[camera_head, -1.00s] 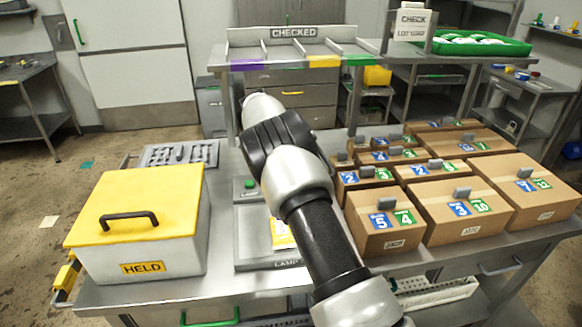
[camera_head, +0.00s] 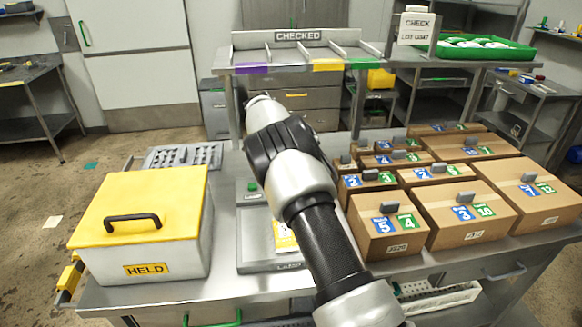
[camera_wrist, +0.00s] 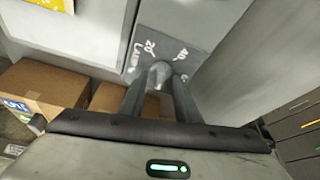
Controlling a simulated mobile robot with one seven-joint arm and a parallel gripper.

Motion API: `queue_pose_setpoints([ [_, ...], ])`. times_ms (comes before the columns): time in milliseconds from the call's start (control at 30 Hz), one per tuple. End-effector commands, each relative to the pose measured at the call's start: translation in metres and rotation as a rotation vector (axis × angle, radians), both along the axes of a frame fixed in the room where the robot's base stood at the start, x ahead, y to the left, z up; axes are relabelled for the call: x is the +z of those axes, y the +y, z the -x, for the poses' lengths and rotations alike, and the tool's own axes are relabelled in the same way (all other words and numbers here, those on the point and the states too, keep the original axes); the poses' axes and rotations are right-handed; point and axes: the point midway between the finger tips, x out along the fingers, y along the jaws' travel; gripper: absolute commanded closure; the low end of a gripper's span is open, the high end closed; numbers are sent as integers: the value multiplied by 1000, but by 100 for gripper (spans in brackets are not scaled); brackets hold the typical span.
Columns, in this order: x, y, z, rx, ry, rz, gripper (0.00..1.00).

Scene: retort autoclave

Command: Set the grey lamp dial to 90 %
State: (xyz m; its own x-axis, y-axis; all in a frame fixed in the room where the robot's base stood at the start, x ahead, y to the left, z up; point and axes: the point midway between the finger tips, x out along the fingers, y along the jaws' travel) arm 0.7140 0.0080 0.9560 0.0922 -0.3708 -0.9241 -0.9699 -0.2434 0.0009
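The grey lamp dial (camera_wrist: 161,73) shows in the wrist view on a grey panel (camera_wrist: 178,22) with white marks reading LAMP, 20 and 40. Other marks are hidden or cut off, and I cannot read the dial's setting. My gripper (camera_wrist: 160,84) has its two dark fingers on either side of the dial, very close to it. I cannot tell whether they touch it. In the head view my arm covers the gripper and dial. A grey unit lettered LAMP (camera_head: 254,256) shows on the bench, partly behind my arm.
A yellow-lidded HELD box (camera_head: 183,250) stands left of the lamp unit. Several cardboard boxes (camera_head: 380,246) stand on the right of the bench. Behind is a shelf marked CHECKED (camera_head: 298,36), with a green tray (camera_head: 455,54) to its right.

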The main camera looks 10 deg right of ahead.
Motion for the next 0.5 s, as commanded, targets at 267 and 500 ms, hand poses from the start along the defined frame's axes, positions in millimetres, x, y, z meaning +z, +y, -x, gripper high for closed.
queue_pose_setpoints([
  [267, 39, 16, 2, 2, -6, 0, 70],
  [500, 95, 38, 8, 2, -5, -1, 70],
])
